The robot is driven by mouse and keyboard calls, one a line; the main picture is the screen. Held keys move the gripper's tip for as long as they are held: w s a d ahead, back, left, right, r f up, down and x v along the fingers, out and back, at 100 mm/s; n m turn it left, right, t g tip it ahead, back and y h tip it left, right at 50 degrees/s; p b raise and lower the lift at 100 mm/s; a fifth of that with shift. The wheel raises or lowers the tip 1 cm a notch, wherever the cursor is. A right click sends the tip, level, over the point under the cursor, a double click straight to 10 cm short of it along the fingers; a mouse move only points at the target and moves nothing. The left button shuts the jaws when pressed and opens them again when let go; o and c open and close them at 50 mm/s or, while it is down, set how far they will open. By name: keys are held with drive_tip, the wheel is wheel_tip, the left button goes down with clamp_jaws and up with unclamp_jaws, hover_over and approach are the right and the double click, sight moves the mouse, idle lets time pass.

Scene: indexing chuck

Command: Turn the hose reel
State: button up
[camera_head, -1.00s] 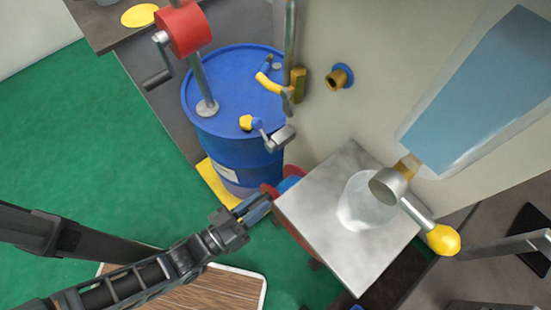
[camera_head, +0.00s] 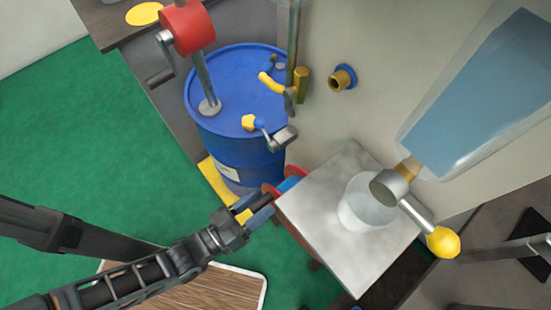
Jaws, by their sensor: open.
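A reel with red flanges and a blue middle (camera_head: 289,183), which I take to be the hose reel, sits beneath and beside the left edge of a metal-topped block. The block hides much of it. My gripper (camera_head: 263,202) reaches in from the lower left. Its jaws are open, with the fingertips close to the reel's left red flange. I cannot tell whether they touch it or whether any part of the reel lies between them.
A blue drum (camera_head: 233,155) stands behind the gripper, carrying a red crank unit (camera_head: 187,29). The metal-topped block (camera_head: 335,260) is right of the gripper, with a yellow-knobbed lever (camera_head: 442,241) above it. A wood-topped surface (camera_head: 215,288) lies below my arm. Green floor (camera_head: 80,130) is clear at left.

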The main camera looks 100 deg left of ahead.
drive_tip(key=v, duration=0.7)
drive_tip(key=shift+s+d+b, duration=0.2)
drive_tip(key=shift+d+b, duration=0.05)
drive_tip(key=shift+b, duration=0.05)
